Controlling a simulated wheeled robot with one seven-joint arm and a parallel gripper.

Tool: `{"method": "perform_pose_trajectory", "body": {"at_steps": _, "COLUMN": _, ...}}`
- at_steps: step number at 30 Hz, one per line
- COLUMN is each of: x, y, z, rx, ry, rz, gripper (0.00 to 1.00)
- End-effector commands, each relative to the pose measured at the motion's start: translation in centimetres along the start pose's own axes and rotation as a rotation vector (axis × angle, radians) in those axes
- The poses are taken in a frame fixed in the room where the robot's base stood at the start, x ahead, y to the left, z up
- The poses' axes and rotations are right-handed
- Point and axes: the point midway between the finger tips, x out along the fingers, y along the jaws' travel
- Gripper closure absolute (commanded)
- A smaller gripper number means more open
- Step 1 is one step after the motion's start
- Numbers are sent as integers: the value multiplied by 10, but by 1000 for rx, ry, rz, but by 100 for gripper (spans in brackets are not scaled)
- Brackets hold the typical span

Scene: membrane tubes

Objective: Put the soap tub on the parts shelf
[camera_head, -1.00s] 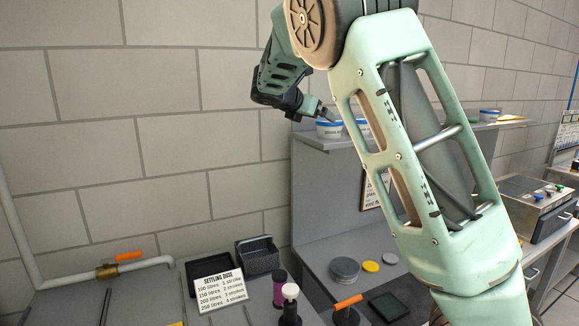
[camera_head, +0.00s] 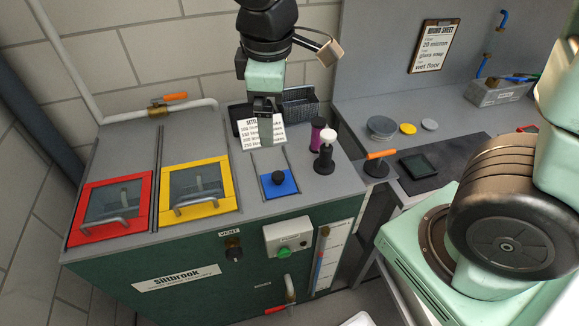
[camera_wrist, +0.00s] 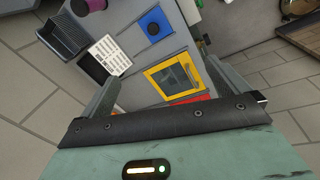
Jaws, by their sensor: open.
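No soap tub shows in either current view. The wall shelf seen earlier is also out of view, and I cannot make out a parts shelf. My gripper (camera_head: 265,138) points down over the back of the green machine, in front of the white dose card (camera_head: 250,133). In the wrist view my gripper (camera_wrist: 160,78) has its two fingers wide apart, with nothing between them. The machine's yellow-framed hatch (camera_wrist: 175,76) lies well below the fingers.
The machine top carries a red-framed hatch (camera_head: 110,212), a blue plate with a black knob (camera_head: 279,183), a dark basket (camera_head: 301,106) and a white-topped pump (camera_head: 325,158). An orange-handled valve (camera_head: 377,160) stands at right. The grey bench beyond holds discs and a grey bin (camera_head: 497,94).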

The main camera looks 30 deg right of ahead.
Motion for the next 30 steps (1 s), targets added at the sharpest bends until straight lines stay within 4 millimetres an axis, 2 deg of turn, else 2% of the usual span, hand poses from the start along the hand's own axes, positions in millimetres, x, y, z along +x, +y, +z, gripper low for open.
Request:
{"method": "perform_pose_trajectory", "body": {"at_steps": 1, "x": 0, "y": -36, "z": 4, "rx": 48, "ry": 10, "rz": -46, "gripper": 0}}
{"method": "perform_pose_trajectory", "body": {"at_steps": 3, "x": 0, "y": -78, "z": 10, "rx": 124, "ry": 14, "rz": -102, "gripper": 0}}
{"method": "perform_pose_trajectory", "body": {"at_steps": 6, "x": 1, "y": -123, "z": 24, "rx": 216, "ry": 0, "rz": -159, "gripper": 0}}
{"method": "perform_pose_trajectory", "body": {"at_steps": 9, "x": 2, "y": -150, "z": 35, "rx": 282, "ry": -14, "rz": -190, "gripper": 0}}
{"method": "perform_pose_trajectory", "body": {"at_steps": 13, "x": 3, "y": -164, "z": 42, "rx": 318, "ry": -24, "rz": -204, "gripper": 0}}
{"method": "perform_pose_trajectory", "body": {"at_steps": 22, "x": 3, "y": -164, "z": 42, "rx": 321, "ry": -25, "rz": -205, "gripper": 0}}
{"method": "perform_pose_trajectory", "body": {"at_steps": 30, "x": 41, "y": -170, "z": 43, "rx": 320, "ry": -25, "rz": -204, "gripper": 0}}
